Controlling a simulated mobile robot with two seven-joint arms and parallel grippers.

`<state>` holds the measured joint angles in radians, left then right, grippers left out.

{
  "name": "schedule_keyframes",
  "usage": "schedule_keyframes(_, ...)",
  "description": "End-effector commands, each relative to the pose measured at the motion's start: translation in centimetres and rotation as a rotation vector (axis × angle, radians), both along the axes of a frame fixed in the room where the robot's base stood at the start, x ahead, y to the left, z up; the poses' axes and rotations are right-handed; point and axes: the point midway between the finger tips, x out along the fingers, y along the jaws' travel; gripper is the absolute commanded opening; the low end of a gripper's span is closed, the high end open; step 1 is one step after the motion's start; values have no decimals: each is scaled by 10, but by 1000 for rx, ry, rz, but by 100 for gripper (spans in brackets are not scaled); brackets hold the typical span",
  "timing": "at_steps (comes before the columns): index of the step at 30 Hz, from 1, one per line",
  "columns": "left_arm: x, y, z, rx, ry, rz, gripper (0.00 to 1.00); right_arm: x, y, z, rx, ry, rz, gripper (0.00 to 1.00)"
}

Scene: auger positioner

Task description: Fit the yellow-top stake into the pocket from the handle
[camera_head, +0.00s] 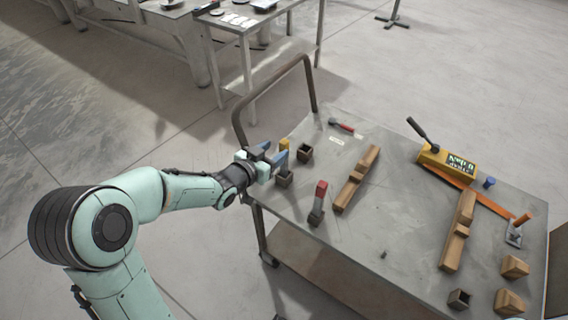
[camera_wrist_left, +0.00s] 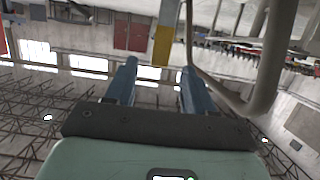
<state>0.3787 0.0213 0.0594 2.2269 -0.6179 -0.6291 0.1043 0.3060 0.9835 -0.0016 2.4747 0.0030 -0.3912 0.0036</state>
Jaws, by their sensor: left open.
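The yellow-top stake (camera_head: 284,144) is upright near the handle-side edge of the cart top. Its lower part is hidden behind my finger, so I cannot tell whether it stands in the dark square pocket (camera_head: 284,179) just below it in the picture. A second open pocket (camera_head: 304,153) is close on the right. My left gripper (camera_head: 272,154) is open at the stake's upper part. In the left wrist view, which is upside down, the yellow top (camera_wrist_left: 163,45) lies between the two fingertips (camera_wrist_left: 158,68), with no contact visible. My right gripper is not in view.
The cart's bent-tube handle (camera_head: 238,112) rises close beside my left gripper. A red-top stake (camera_head: 317,201), wooden blocks (camera_head: 357,178), a red-handled tool (camera_head: 342,126) and a yellow device (camera_head: 447,160) are on the cart top (camera_head: 395,210). Another pocket (camera_head: 459,299) is near the front edge.

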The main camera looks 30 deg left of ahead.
Motion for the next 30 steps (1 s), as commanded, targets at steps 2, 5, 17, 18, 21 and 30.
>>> schedule_keyframes(2, 12, -1, -4, -1, 1, -2, 53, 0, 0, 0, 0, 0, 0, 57)
schedule_keyframes(5, 21, -2, -7, -1, 1, -1, 53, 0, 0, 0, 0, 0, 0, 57)
schedule_keyframes(17, 66, -5, -18, 0, 1, -1, 53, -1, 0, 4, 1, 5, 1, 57)
schedule_keyframes(18, 69, -5, -19, -1, 2, -1, 53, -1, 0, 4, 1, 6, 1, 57)
schedule_keyframes(21, 74, -5, -20, -1, 1, 0, 53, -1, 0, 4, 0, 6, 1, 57)
schedule_keyframes(30, 74, -5, -20, -1, 1, 0, 21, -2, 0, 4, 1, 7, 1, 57)
